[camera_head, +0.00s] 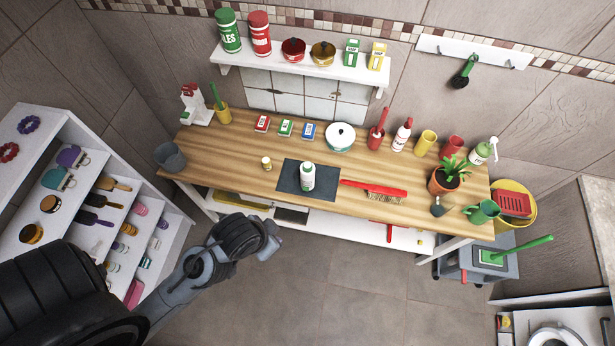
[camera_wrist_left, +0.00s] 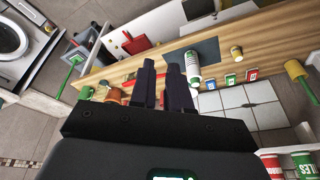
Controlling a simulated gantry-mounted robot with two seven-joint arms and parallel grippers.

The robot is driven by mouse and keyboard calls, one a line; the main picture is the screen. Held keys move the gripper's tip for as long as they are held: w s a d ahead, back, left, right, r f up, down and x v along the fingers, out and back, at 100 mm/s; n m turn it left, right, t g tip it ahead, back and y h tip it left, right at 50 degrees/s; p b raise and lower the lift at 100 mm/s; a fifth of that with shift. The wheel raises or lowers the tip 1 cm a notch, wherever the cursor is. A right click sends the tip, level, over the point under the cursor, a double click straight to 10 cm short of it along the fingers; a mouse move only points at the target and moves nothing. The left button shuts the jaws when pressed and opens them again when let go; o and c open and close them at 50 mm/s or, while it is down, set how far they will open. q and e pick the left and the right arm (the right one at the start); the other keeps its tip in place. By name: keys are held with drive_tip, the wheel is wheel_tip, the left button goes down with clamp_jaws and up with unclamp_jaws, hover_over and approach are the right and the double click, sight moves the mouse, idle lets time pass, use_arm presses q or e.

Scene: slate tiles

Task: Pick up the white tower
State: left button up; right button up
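A white upright stand-like object (camera_head: 194,105) with red parts stands at the back left corner of the wooden table; it is the thing most like a white tower, but I cannot be sure. A white bottle with green parts (camera_head: 307,178) stands on a dark mat (camera_head: 289,176) mid-table; it also shows in the left wrist view (camera_wrist_left: 192,68). My left gripper (camera_head: 274,241) is in front of the table's front edge, apart from both. In the left wrist view its two dark fingers (camera_wrist_left: 162,66) are apart with nothing between them. My right gripper is not in view.
The wooden table (camera_head: 240,145) also holds a grey bucket (camera_head: 170,157), a small yellow-topped jar (camera_head: 266,163), a white pot (camera_head: 340,137) and a red brush (camera_head: 374,188). A white shelf rack (camera_head: 100,150) stands at left. The floor before the table is clear.

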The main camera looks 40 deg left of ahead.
use_arm(q)
drive_tip(key=o, duration=1.3)
drive_tip(key=shift+o, duration=0.2)
